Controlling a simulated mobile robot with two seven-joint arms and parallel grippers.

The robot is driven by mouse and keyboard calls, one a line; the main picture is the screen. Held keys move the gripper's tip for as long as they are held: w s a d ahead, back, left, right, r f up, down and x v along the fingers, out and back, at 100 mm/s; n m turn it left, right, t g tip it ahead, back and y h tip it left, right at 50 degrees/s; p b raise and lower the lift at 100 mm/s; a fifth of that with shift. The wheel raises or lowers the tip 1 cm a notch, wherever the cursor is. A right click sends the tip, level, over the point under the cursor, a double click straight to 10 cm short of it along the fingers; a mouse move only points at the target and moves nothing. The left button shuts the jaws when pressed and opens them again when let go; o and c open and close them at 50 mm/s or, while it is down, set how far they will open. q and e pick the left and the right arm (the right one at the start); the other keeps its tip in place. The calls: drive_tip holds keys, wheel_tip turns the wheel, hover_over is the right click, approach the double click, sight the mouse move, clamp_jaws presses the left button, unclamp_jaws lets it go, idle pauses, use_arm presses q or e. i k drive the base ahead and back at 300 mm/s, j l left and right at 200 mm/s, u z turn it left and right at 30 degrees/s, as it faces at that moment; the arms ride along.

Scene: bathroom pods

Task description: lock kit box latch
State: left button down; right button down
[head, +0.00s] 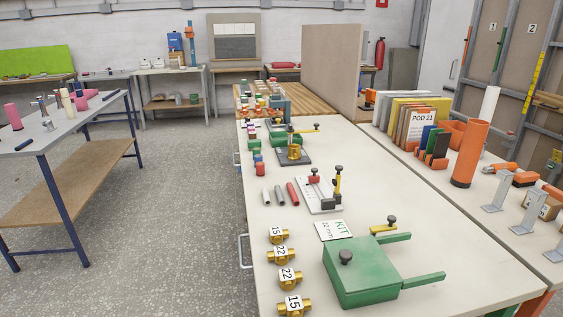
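The green kit box (362,280) sits on the near part of the white bench, with a black knob (345,258) on its top. Two green bars stick out from its right side. A yellow latch lever (383,230) with a black knob (391,220) is at the box's far right corner, by the far bar. I cannot tell from this view whether the latch is engaged. A white card (333,230) reading "KIT 22 mm" lies just behind the box. Neither of my grippers is in view.
Several brass fittings with number tags (281,254) stand left of the box along the bench edge. A white fixture with red and yellow clamps (319,192) stands behind it. The white bench top (465,255) is clear to the right. An orange tube (470,153) stands on the right-hand bench.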

sight(392, 219)
drive_tip(key=j+z, duration=0.45)
drive_tip(key=j, duration=0.9)
drive_tip(key=i+j+z, duration=0.15)
drive_tip(key=j, duration=0.25)
drive_tip(key=i+j+z, duration=0.1)
drive_tip(key=j, duration=0.3)
drive_tip(key=i+j+z, duration=0.15)
drive_tip(key=j, duration=0.3)
drive_tip(key=i+j+z, duration=0.15)
drive_tip(key=j, duration=0.3)
drive_tip(key=j+z, duration=0.15)
drive_tip(key=j, duration=0.3)
drive_tip(key=i, duration=0.05)
